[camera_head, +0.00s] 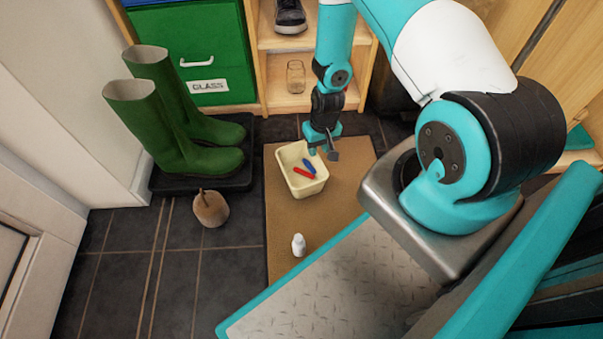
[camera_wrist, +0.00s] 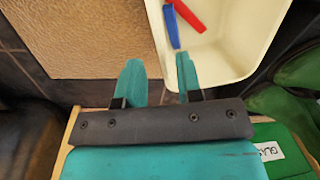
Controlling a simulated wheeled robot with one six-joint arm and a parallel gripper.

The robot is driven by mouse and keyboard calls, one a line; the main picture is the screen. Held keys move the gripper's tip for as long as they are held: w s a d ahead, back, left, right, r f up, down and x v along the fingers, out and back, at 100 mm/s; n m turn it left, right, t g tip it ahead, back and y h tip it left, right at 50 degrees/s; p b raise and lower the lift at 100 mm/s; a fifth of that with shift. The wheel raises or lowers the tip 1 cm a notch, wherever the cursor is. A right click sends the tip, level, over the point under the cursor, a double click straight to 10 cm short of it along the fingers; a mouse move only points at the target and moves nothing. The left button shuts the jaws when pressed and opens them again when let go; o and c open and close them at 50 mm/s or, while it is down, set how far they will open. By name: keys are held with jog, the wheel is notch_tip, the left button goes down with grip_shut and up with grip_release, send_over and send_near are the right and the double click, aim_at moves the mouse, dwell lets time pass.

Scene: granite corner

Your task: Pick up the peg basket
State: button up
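The peg basket (camera_head: 289,158) is a small cream open tub with red and blue pegs (camera_head: 308,167) inside, standing on the brown mat (camera_head: 282,225). In the wrist view the basket (camera_wrist: 236,48) fills the upper right, with the red and blue pegs (camera_wrist: 172,27) near its left wall. My gripper (camera_head: 322,151) is at the basket's far right corner. In the wrist view its fingers (camera_wrist: 158,65) are apart with nothing held. The right finger overlaps the basket's near left corner and the left finger is over the mat. I cannot tell whether they touch the basket.
A small white bottle (camera_head: 298,246) stands on the mat in front of the basket. Green boots (camera_head: 167,125) stand on a dark tray (camera_head: 170,184) to the left, with a brown rounded object (camera_head: 209,209) nearby. A green drawer (camera_head: 203,52) and a wooden shelf (camera_head: 288,103) stand behind.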

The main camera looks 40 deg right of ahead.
aim_at(316, 161)
jog(key=f+b, duration=0.3)
jog(key=a+f+b, duration=0.1)
jog(key=f, duration=0.1)
jog(key=shift+f+b, duration=0.1)
jog(key=shift+b, duration=0.2)
grip_shut()
